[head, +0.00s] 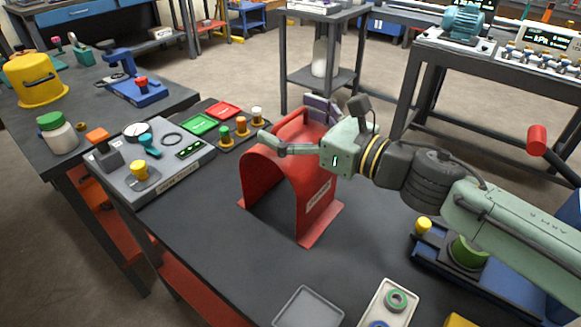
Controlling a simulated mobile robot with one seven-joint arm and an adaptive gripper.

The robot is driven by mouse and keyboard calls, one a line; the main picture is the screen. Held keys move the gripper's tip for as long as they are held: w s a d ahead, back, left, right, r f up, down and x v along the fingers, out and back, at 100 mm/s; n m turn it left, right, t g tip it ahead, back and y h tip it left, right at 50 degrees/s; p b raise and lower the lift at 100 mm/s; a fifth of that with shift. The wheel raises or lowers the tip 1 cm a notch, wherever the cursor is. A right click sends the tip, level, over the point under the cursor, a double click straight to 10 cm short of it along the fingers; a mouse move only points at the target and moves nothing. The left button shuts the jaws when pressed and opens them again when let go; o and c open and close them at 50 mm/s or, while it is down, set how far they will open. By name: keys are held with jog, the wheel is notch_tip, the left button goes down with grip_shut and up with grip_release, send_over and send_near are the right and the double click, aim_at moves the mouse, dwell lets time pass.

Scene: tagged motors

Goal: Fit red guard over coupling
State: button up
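The red guard (318,205), an arched sheet with flanged feet and a pale label on its side, stands upright on the dark table. My gripper (288,121) is at the top of the guard, reaching in from the right. Its fingers are spread wide, the pale green one on the near side and the purple-grey one on the far side, with red guard between them. I cannot tell whether they touch it. I cannot make out a coupling for certain. A teal motor (463,22) stands on a separate bench at the upper right.
A grey control box (160,165) with knobs lies left of the guard, with green and red trays (199,124) behind. A blue unit with a green cylinder (466,252) is under my arm at right. A grey tray (308,308) lies in front.

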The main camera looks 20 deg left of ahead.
jog(key=c, duration=1.6)
